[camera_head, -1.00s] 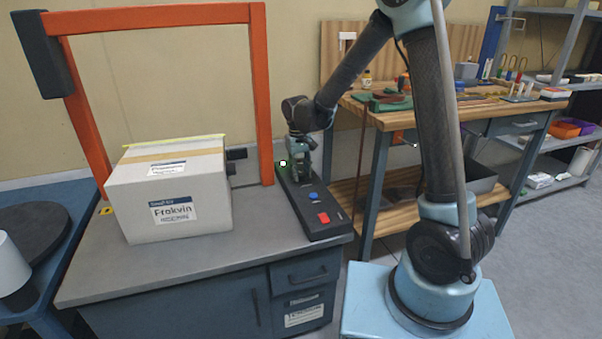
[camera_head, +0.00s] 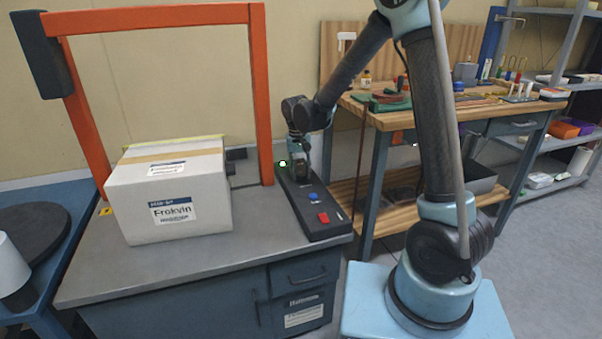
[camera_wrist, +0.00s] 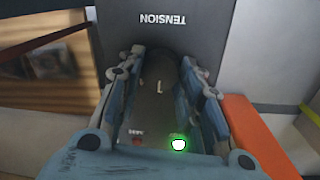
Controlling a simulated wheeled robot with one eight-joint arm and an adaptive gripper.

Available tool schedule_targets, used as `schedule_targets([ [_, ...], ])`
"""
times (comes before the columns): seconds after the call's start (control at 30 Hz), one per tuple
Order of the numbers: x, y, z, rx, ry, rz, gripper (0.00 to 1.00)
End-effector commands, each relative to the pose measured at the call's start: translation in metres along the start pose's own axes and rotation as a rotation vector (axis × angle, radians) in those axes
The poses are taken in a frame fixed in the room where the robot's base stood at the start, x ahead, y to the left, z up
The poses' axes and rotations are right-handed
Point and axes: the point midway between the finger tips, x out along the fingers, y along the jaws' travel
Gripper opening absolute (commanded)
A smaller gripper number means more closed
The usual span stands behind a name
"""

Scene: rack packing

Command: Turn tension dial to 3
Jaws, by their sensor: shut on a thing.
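The black control panel (camera_head: 322,222) lies on the grey bench, with a blue button (camera_head: 313,196) and a red button (camera_head: 323,217) toward its near end. My gripper (camera_head: 302,177) is at the panel's far end, pointing down. In the wrist view my gripper (camera_wrist: 160,88) has its two blue-grey fingers shut on the dark tension dial (camera_wrist: 155,75), one on each side. A small pale mark shows on the dial. The word TENSION is printed upside down on the panel (camera_wrist: 180,42) above it. The dial's scale numbers cannot be read.
A green light (camera_wrist: 179,143) glows near the dial. A white carton (camera_head: 170,195) stands on the bench (camera_head: 230,262) left of the panel, under an orange frame (camera_head: 258,95). A wooden workbench (camera_head: 345,102) with tools stands to the right.

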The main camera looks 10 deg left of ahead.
Motion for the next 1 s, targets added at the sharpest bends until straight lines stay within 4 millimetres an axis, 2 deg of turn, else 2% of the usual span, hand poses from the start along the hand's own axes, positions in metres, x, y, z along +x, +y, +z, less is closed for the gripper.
schedule_targets([
  [0.07, 0.000, 0.000, -0.002, 0.000, 0.003, 0.000, 0.10],
  [0.1, 0.000, 0.000, -0.002, 0.000, 0.003, 0.000, 0.40],
  [0.17, 0.000, 0.000, -0.002, 0.000, 0.003, 0.000, 0.54],
  [0.5, -0.001, 0.000, -0.001, -0.001, 0.001, 0.000, 0.54],
  [0.63, -0.007, 0.000, -0.001, -0.001, 0.001, 0.000, 0.54],
  [0.77, -0.024, 0.000, 0.000, -0.001, 0.001, 0.000, 0.54],
  [1.0, -0.067, 0.000, -0.001, -0.001, 0.000, 0.000, 0.54],
])
